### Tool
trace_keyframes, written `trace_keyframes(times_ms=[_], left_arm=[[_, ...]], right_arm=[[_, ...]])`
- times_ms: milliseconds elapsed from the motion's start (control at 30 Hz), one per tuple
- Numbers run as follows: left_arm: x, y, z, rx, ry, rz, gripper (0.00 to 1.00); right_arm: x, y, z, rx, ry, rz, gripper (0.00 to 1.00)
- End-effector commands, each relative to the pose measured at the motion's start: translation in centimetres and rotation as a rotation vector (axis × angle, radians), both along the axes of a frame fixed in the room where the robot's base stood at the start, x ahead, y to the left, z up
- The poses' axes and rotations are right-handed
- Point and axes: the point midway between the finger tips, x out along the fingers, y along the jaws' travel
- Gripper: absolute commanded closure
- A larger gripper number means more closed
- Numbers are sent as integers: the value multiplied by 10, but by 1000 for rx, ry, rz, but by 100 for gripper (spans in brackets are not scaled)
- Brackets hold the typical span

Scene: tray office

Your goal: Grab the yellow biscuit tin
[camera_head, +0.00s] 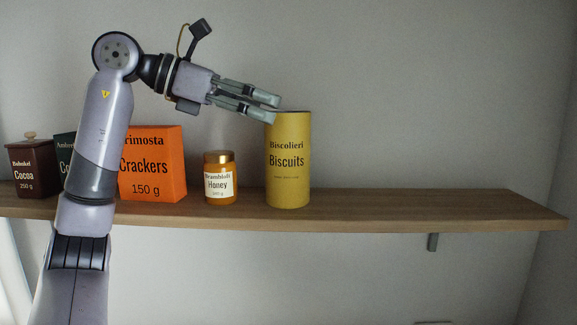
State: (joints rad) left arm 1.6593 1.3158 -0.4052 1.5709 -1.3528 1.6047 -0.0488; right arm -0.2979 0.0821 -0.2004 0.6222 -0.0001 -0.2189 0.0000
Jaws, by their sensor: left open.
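The yellow biscuit tin (289,175) is a tall cylinder labelled "Biscolieri Biscuits". It stands upright on the wooden shelf (420,205). My left gripper (271,109) is open, with its fingers pointing right and slightly down. Its fingertips are at the upper left edge of the tin in the picture and cover a little of its rim. I cannot tell whether they touch the tin. Nothing shows between the fingers. My right gripper is not in view.
A honey jar (219,180) stands left of the tin with a gap between. Further left are an orange crackers box (155,165), a dark box (64,150) partly hidden by my arm, and a brown cocoa tin (32,167). The shelf right of the tin is clear.

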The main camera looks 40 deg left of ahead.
Motion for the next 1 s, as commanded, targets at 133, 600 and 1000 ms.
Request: trace_keyframes(times_ms=[133,600,1000], left_arm=[[7,-4,-2,0,1,0,14],[46,-29,-18,1,0,0,14],[45,-29,-18,1,0,0,30]], right_arm=[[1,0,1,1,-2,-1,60],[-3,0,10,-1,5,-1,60],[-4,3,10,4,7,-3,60]])
